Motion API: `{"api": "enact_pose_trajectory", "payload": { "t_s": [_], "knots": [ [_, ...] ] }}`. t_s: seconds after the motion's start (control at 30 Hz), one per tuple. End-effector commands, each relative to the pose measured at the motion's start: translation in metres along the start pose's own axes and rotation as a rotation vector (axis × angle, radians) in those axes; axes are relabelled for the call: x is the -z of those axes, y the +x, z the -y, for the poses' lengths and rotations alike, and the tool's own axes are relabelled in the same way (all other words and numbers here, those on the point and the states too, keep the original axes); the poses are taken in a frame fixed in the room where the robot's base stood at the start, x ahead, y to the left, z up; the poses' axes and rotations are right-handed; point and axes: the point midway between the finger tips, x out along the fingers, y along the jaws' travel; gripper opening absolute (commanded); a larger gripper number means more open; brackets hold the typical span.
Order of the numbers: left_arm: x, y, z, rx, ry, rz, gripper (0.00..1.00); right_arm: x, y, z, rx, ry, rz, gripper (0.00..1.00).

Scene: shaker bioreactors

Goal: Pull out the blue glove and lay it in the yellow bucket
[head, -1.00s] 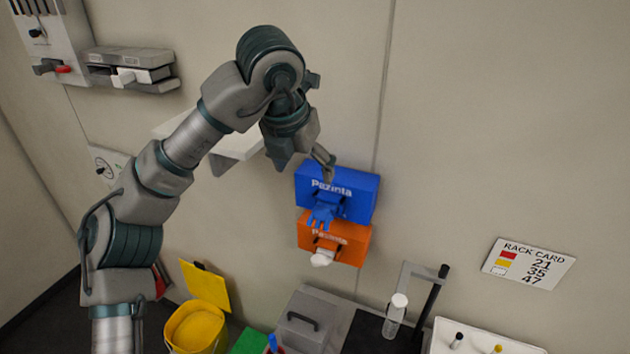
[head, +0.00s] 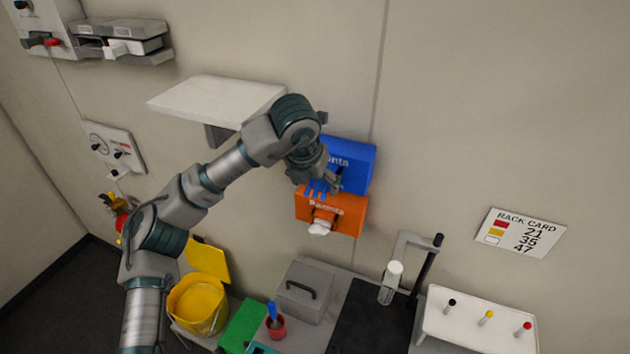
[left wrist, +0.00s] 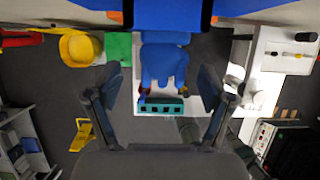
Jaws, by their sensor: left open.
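The blue glove (head: 316,188) hangs from the front of a blue box (head: 352,165) on the wall, partly hidden by my gripper in the head view. My left gripper (head: 326,176) is in front of that box. In the left wrist view my left gripper (left wrist: 157,76) is open, its fingers spread on either side of the blue glove (left wrist: 163,62), with gaps on both sides. The blue box (left wrist: 172,14) is at the top there. The yellow bucket (head: 203,310) stands low at the left; it also shows in the left wrist view (left wrist: 79,50). My right gripper is not in view.
An orange box (head: 345,212) with a white glove (head: 319,228) hangs just below the blue one. A white shelf (head: 215,98) juts out at upper left. Below are a grey lidded box (head: 305,290), a red cup (head: 275,326) and a green mat (head: 243,326).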

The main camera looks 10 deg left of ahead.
Motion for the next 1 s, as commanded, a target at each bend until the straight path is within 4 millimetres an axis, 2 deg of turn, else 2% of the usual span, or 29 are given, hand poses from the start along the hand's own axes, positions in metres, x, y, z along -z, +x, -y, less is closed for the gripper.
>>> {"api": "enact_pose_trajectory", "payload": {
  "t_s": [0.23, 0.4, 0.43, 1.0],
  "knots": [
    [0.0004, 0.0003, 0.0014, -0.001, 0.001, 0.000, 0.81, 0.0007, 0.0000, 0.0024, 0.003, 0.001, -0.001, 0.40],
    [0.0003, 0.0003, 0.0014, -0.001, 0.001, 0.000, 0.39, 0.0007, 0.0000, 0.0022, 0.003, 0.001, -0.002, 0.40],
    [0.0003, 0.0004, 0.0011, 0.000, 0.001, 0.000, 0.34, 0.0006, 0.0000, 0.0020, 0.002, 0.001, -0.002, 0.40],
    [0.0088, -0.0019, 0.0005, 0.000, 0.002, -0.001, 0.34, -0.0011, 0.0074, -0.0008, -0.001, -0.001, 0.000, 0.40]
  ]
}}
